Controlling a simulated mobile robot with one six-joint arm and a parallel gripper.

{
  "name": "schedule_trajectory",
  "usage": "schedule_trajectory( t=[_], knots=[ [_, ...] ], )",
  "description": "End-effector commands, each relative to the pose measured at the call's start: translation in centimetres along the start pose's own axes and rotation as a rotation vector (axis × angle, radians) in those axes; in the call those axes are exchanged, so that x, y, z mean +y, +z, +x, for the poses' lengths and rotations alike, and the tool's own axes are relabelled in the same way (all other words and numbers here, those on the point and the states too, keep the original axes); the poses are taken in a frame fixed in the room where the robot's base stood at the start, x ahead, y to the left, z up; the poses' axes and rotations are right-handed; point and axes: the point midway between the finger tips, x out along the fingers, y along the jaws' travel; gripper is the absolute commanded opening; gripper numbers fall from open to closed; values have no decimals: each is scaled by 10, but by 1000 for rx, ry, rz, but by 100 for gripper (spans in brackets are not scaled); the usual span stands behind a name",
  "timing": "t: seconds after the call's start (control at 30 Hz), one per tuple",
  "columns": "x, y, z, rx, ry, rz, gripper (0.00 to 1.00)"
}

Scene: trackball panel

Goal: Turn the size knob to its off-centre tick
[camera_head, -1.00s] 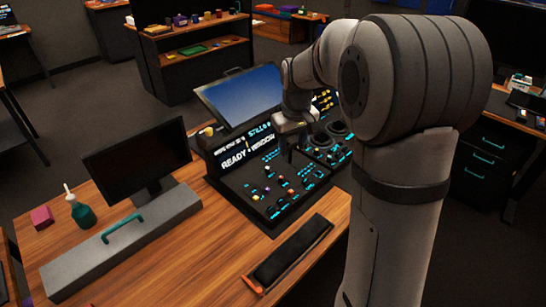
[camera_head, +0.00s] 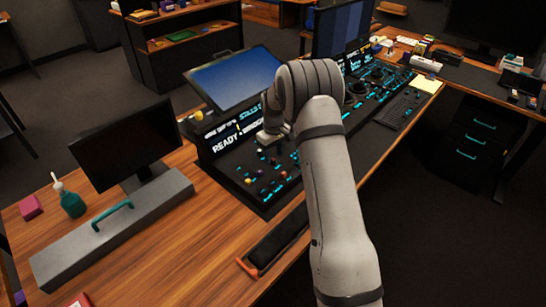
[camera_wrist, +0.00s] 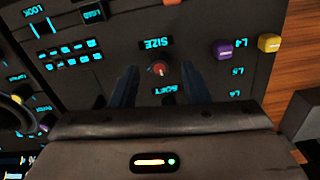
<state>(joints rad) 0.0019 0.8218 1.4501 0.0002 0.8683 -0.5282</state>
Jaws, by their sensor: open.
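The size knob (camera_wrist: 160,69) is a small round knob with a red top, just below the upside-down word SIZE on the dark panel in the wrist view. My gripper (camera_wrist: 158,88) is open, with one dark finger on each side of the knob. I cannot tell whether the fingers touch it. The tick marks around the knob are too small to make out. In the head view, my gripper (camera_head: 268,138) is over the left part of the control panel (camera_head: 232,172), partly hidden by my arm.
A purple knob (camera_wrist: 222,47) and a yellow knob (camera_wrist: 269,43) stand right of the size knob in the wrist view. A tilted screen (camera_head: 235,78) rises behind the panel. A grey box (camera_head: 115,232) and a green bottle (camera_head: 71,201) are at the left.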

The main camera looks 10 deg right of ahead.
Motion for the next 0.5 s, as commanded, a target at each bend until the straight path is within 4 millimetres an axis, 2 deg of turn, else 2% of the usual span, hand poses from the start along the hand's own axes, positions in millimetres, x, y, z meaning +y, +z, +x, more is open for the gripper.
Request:
schedule_trajectory(
  t=[0.2, 0.5],
  knots=[
    [0, 1, 19, -1, 0, 1, 42],
    [1, 1, 21, 0, 0, 2, 40]
  ],
)
